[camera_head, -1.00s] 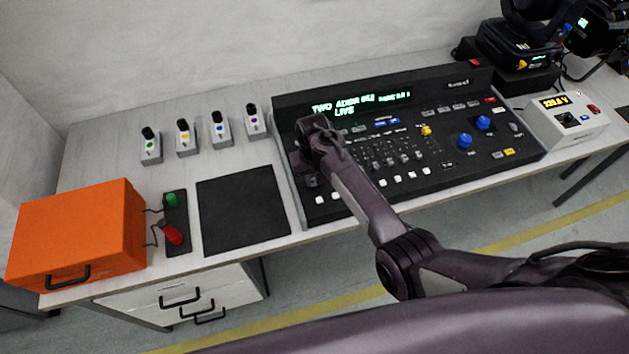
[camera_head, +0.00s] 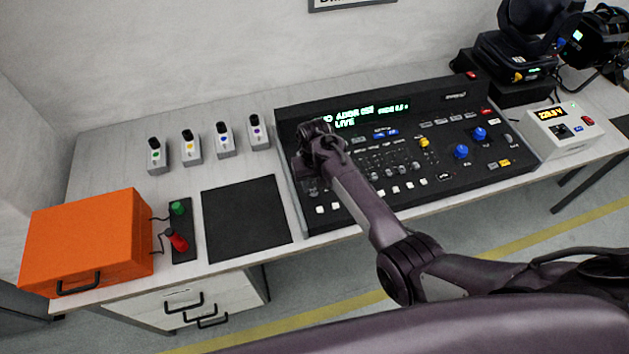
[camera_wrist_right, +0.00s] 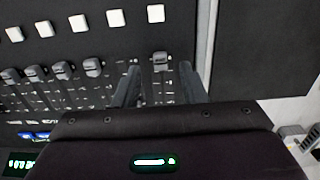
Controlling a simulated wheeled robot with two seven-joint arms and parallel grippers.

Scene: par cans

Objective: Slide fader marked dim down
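The black lighting console (camera_head: 440,115) stands on the table, its green display lit. My right gripper (camera_head: 312,188) is over the console's left end, and its arm hides part of the fader rows. In the right wrist view, my right gripper (camera_wrist_right: 160,78) is open, with one finger on each side of a single grey fader cap (camera_wrist_right: 160,61). This fader stands apart from the other faders (camera_wrist_right: 52,72). I cannot tell whether the fingers touch the cap. The fader labels are too small to read, so the dim mark cannot be made out. My left gripper is not in view.
White buttons (camera_wrist_right: 78,23) lie close to the fader cap. A black mat (camera_head: 245,220) is beside the console. Several small switch boxes (camera_head: 223,138), an orange case (camera_head: 85,243) and a red-green button box (camera_head: 182,235) are to the left. A white meter box (camera_head: 562,138) is to the right.

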